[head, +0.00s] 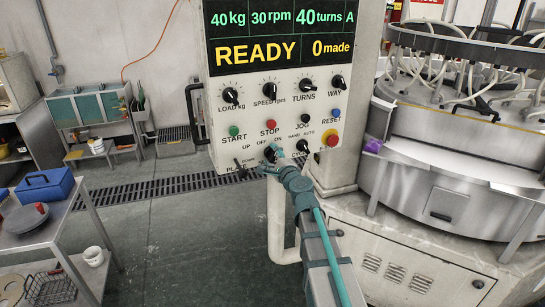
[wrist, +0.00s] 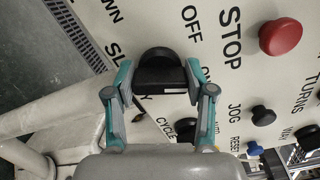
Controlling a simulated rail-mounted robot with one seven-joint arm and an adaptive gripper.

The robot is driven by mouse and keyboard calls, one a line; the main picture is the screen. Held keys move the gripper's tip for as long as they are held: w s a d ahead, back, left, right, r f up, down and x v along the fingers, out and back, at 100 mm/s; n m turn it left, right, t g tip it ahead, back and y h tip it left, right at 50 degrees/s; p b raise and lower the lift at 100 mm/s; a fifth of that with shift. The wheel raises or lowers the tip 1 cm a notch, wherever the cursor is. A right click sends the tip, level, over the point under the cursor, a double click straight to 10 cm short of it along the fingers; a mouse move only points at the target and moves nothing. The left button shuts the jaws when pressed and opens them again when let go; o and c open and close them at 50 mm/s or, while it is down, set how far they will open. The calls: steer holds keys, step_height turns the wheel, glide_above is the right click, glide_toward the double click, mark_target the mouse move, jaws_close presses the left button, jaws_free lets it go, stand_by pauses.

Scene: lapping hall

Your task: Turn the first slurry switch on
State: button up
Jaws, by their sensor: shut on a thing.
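The slurry switch is a black rotary knob on the pale control panel (head: 215,150), between OFF and ON marks. In the wrist view, the knob (wrist: 158,56) sits between the two teal-and-grey fingers of my gripper (wrist: 160,82), which are shut on its raised bar. I cannot tell clearly which mark the knob points at. In the head view, my gripper (head: 270,162) reaches the panel's lower edge and mostly hides the switch.
The lapping machine (head: 440,150) stands right. A cart (head: 50,225) with a blue toolbox (head: 46,188) stands left.

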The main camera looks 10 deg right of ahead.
steer(key=shift+m, duration=1.1)
steer(key=o, duration=1.2)
steer(key=shift+c, duration=0.2)
steer(key=shift+s, duration=0.1)
steer(key=v, duration=0.7)
steer(key=shift+s, duration=0.2)
